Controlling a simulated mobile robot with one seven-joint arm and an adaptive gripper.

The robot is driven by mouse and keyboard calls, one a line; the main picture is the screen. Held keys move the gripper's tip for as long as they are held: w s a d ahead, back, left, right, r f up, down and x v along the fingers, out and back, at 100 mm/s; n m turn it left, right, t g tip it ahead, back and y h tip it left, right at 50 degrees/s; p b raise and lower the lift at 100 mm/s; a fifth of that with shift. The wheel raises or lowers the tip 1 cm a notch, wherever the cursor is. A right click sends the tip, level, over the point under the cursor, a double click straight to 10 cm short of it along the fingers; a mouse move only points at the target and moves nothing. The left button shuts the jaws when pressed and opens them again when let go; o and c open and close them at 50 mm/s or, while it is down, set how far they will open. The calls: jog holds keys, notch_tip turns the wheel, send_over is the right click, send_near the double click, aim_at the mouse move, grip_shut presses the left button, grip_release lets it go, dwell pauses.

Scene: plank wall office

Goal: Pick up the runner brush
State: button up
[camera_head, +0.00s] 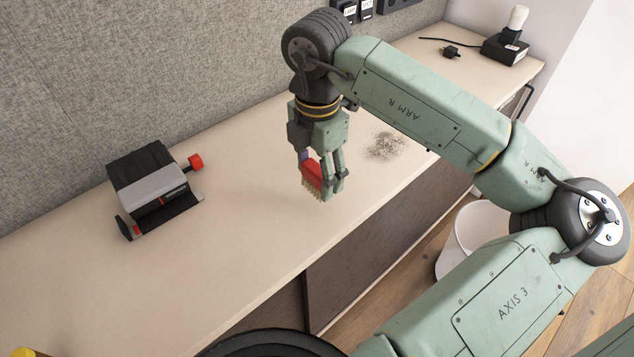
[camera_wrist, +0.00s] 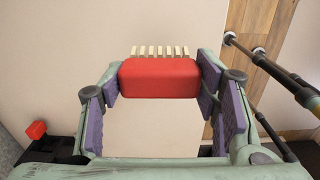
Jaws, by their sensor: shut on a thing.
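The runner brush (camera_head: 312,174) has a red body and pale bristles. It is between the fingers of my gripper (camera_head: 322,172), bristles pointing down, and appears held a little above the pale table (camera_head: 240,217). In the wrist view the red brush (camera_wrist: 160,78) spans the gap between the purple finger pads of my gripper (camera_wrist: 158,88), with its bristles at the far side. My gripper is shut on the brush. Part of the brush is hidden by the fingers in the head view.
A black and grey device with a red knob (camera_head: 153,187) stands on the table to the left. Dark debris (camera_head: 386,146) lies right of my gripper. A black box with a pale-topped handle (camera_head: 506,46) and a plug (camera_head: 450,51) are at the far right. A white bin (camera_head: 470,235) stands on the floor.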

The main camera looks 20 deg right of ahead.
jog(key=s+d+r+b, duration=0.1)
jog(key=s+d+b, duration=0.1)
jog(key=s, duration=1.3)
jog(key=shift+s+d+b, duration=0.25)
jog(key=shift+s+b, duration=0.1)
jog(key=shift+b, duration=0.5)
jog(key=shift+r, duration=0.1)
